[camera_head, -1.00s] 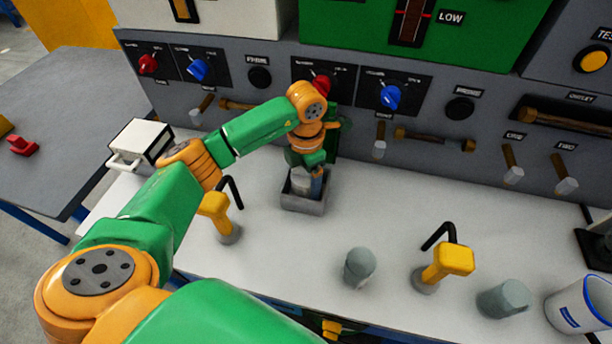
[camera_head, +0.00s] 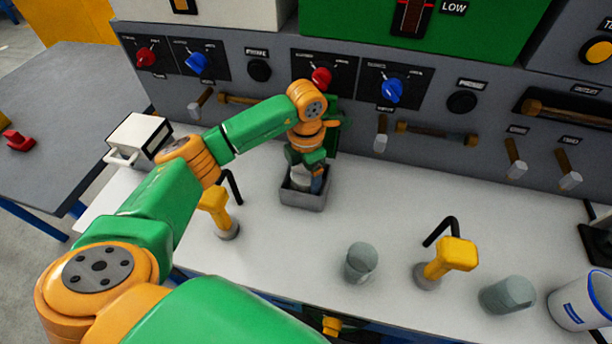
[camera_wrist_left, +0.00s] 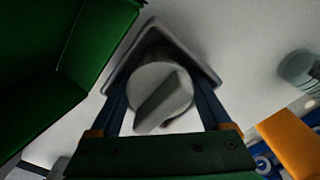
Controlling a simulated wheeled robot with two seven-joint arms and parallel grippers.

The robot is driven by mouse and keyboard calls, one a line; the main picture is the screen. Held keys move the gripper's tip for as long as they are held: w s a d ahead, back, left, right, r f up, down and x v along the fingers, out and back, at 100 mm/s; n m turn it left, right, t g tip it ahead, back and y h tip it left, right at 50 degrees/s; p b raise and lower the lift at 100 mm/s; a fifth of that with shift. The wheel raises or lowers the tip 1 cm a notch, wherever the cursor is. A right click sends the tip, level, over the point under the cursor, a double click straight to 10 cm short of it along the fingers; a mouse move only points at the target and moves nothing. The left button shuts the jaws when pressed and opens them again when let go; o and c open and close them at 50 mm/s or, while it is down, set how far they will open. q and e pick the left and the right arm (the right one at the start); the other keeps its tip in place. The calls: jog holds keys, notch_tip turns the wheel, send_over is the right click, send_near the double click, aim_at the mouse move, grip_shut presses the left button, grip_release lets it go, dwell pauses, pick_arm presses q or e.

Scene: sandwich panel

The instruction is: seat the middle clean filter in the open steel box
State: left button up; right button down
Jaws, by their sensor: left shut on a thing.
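My right gripper is not in view.
Yellow-handled tools stand beside the box (camera_head: 215,208) and farther right (camera_head: 447,258). A white bin (camera_head: 583,300) is at the right edge. The knob panel rises close behind the box.

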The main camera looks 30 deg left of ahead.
pick_arm(q)
jog(key=shift+f+b, duration=0.3)
jog(key=shift+f, duration=0.05)
jog(key=o, duration=1.2)
